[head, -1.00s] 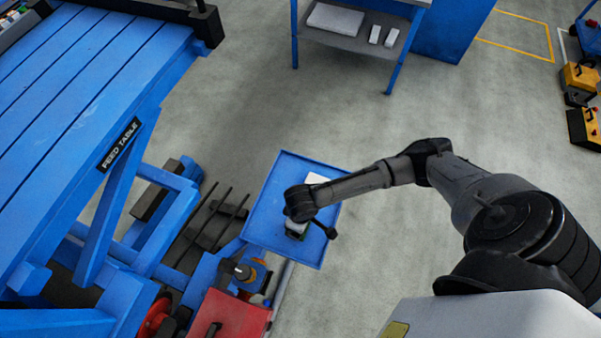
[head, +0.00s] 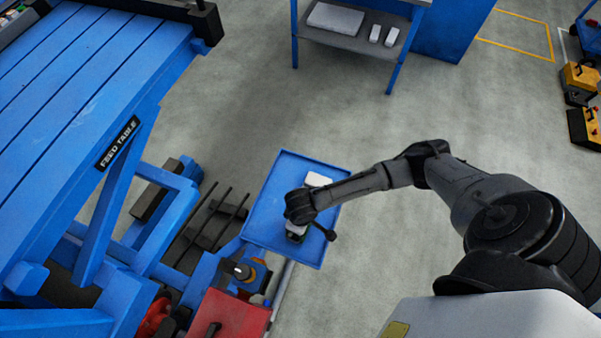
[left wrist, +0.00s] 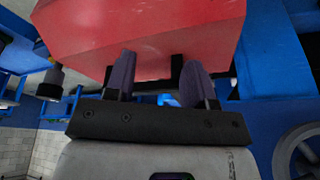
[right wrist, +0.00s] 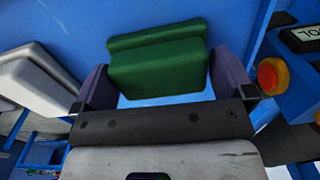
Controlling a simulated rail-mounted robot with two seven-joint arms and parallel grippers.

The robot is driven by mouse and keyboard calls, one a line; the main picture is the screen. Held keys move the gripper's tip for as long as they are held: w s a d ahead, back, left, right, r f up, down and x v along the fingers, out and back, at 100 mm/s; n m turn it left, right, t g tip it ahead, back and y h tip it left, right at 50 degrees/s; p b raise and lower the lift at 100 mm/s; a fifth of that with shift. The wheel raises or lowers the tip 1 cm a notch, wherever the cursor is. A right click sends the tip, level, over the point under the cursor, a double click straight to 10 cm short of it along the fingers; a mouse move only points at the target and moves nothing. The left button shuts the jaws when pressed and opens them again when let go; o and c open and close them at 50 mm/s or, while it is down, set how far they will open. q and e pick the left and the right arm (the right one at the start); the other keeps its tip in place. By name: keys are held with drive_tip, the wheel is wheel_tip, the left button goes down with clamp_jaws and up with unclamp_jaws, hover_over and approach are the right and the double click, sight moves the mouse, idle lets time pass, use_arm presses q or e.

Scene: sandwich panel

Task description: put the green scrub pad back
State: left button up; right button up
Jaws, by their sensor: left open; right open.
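The green scrub pad (right wrist: 158,68) is in the right wrist view, a dark green block with a stepped edge, over the blue tray (head: 323,243). My right gripper (right wrist: 164,84) is open, with one finger on each side of the pad; a thin gap shows at the pad's right side, and I cannot tell whether the left finger touches. My left gripper (left wrist: 160,80) is open and empty in the left wrist view, close to a red box (left wrist: 140,35).
A white block (head: 317,180) lies on the tray beside my right wrist. A red-and-yellow knob (right wrist: 271,76) is close to the right finger. The blue feed table (head: 80,75) stands at left, a red box (head: 228,316) below the tray. Floor right of the tray is clear.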

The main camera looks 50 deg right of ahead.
use_arm(q)
drive_tip(key=shift+a+r+p, duration=0.15)
drive_tip(key=shift+r+p, duration=0.7)
drive_tip(key=shift+r, duration=0.15)
use_arm(e)
wheel_tip(320, 180, up, 12)
use_arm(q)
drive_tip(key=shift+w+d, duration=0.1)
drive_tip(key=shift+d, duration=0.1)
drive_tip(key=shift+a, duration=0.15)
use_arm(e)
drive_tip(key=s+a+r+n+t+y, duration=0.1)
drive_tip(key=s+a+r+t+y, duration=0.2)
drive_tip(key=a, duration=0.5)
drive_tip(key=s+d+f+m+h, duration=0.1)
drive_tip(key=s+d+m+h, duration=0.1)
drive_tip(key=s+d, duration=0.6)
drive_tip(key=shift+s+d+f+t+h, duration=0.2)
drive_tip(key=shift+d+t+h, duration=0.1)
drive_tip(key=shift+d+h, duration=0.2)
drive_tip(key=shift+a, duration=0.1)
